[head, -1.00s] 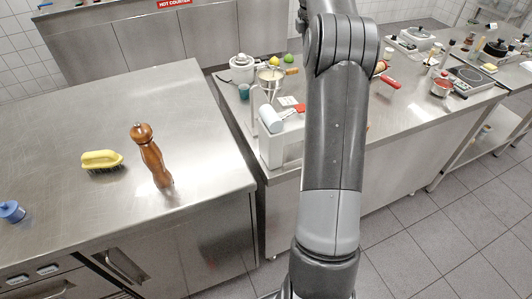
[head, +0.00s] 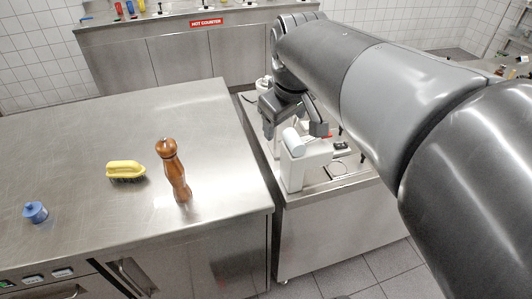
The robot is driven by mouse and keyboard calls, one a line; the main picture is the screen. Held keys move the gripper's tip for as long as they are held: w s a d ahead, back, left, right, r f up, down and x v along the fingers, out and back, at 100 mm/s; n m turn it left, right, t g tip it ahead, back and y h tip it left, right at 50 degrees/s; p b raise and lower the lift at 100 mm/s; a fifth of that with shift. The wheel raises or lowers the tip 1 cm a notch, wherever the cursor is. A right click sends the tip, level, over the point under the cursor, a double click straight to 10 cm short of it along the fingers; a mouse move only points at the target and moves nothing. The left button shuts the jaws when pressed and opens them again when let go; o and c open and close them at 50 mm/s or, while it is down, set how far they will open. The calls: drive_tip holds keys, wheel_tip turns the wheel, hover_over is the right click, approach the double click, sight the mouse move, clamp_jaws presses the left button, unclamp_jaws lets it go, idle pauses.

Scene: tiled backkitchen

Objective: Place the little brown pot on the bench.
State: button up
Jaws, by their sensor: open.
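I cannot make out a little brown pot in the head view; part of the right-hand counter is hidden behind my arm and gripper. The steel bench (head: 95,215) fills the left side. On it stands a tall brown wooden pepper mill (head: 175,175), upright near the right edge. My gripper (head: 294,131) is open, its two fingers apart and pointing down over the near end of the right-hand counter. It appears empty, just behind or above a white appliance (head: 308,165); I cannot tell the exact gap.
A yellow brush (head: 126,171) and a blue lidded item (head: 35,212) sit on the bench; most of its top is clear. A narrow gap separates it from the right-hand counter (head: 318,200). The hot counter (head: 160,50) stands behind.

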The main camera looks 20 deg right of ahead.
drive_tip(key=s+a+f+m+t+y, duration=0.1)
drive_tip(key=s+a+f+m, duration=0.3)
drive_tip(key=s+f, duration=0.3)
drive_tip(key=s, duration=0.4)
